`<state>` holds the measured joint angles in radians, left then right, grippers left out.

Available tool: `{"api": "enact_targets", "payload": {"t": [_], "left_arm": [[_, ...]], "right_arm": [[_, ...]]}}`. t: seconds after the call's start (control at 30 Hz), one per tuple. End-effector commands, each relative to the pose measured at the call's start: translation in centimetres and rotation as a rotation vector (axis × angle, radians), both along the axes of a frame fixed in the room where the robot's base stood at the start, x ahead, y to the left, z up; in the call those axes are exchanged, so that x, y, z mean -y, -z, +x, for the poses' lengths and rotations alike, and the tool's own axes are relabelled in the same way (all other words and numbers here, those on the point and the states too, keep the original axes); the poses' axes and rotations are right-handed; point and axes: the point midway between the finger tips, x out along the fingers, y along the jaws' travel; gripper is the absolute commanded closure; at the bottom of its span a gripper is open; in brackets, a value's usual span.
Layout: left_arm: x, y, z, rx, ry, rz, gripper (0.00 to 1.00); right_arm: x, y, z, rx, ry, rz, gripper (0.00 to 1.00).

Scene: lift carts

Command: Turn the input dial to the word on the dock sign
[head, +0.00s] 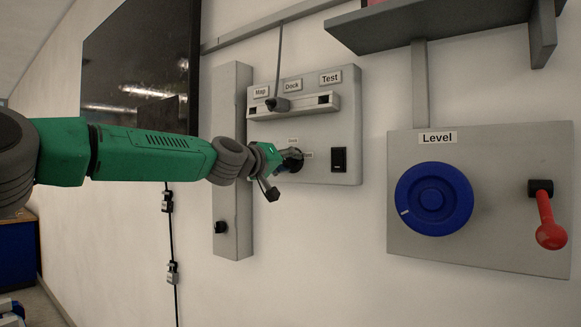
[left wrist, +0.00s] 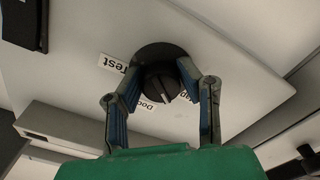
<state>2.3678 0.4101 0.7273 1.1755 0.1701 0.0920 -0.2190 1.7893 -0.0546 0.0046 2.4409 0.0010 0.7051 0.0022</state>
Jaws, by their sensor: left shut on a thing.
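The input dial (left wrist: 162,86) is a round black knob with a white pointer line, on a pale grey panel (head: 330,130). In the left wrist view its pointer aims down, between a "Dock" label (left wrist: 148,104) and a partly hidden "Map" label (left wrist: 186,98). A "Test" label (left wrist: 112,63) is at its left. My left gripper (head: 283,168) is shut on the dial, one finger each side, and partly hides it in the head view. Signs above read Map (head: 261,92), Dock (head: 292,86) and Test (head: 330,78). My right gripper is not in view.
A cable plug (head: 278,104) sits in the bar under the signs, between Map and Dock. A black switch (head: 339,160) is right of the dial. A blue "Level" dial (head: 434,199) and red lever (head: 549,230) are farther right. A shelf (head: 440,22) juts out above.

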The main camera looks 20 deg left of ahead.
Motion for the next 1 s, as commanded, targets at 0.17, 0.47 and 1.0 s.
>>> {"api": "enact_targets", "payload": {"t": [0.17, 0.47, 1.0], "left_arm": [[-0.2, 0.0, 0.0, 0.057, -0.006, 0.144, 0.98], [-0.3, -0.1, 0.0, 0.154, -0.005, 0.411, 0.98], [-0.4, -0.3, 0.1, 0.284, -0.004, 0.767, 0.98]], "right_arm": [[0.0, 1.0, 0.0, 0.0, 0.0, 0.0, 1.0], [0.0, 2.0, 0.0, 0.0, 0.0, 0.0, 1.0], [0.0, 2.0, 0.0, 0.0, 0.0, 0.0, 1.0]]}}
